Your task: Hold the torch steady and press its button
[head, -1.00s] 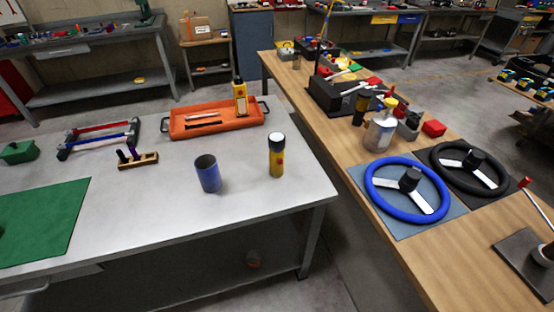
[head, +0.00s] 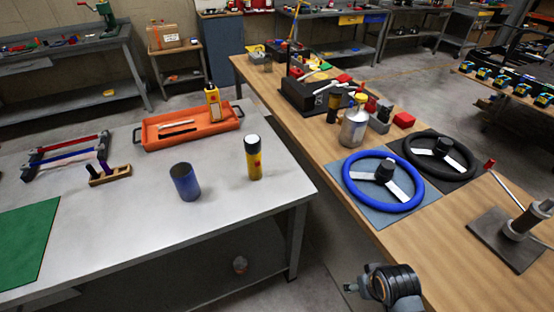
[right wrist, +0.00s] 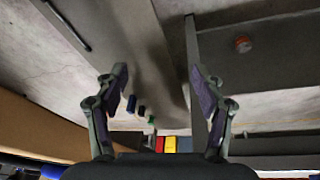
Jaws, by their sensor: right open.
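The torch (head: 253,160) stands upright near the right edge of the grey table (head: 222,226) in the head view. It has a yellow body, a dark and white top and a small red spot on its side, which may be the button. My right gripper (right wrist: 159,82) is open in the right wrist view, with nothing between its fingers. My left gripper is not in view.
A blue cup (head: 185,183) stands left of the torch. An orange tray (head: 193,141) with a yellow bottle (head: 212,104) lies behind. The wooden bench (head: 447,258) to the right holds a blue steering wheel (head: 347,187) and a black one (head: 408,150). A floor gap separates the tables.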

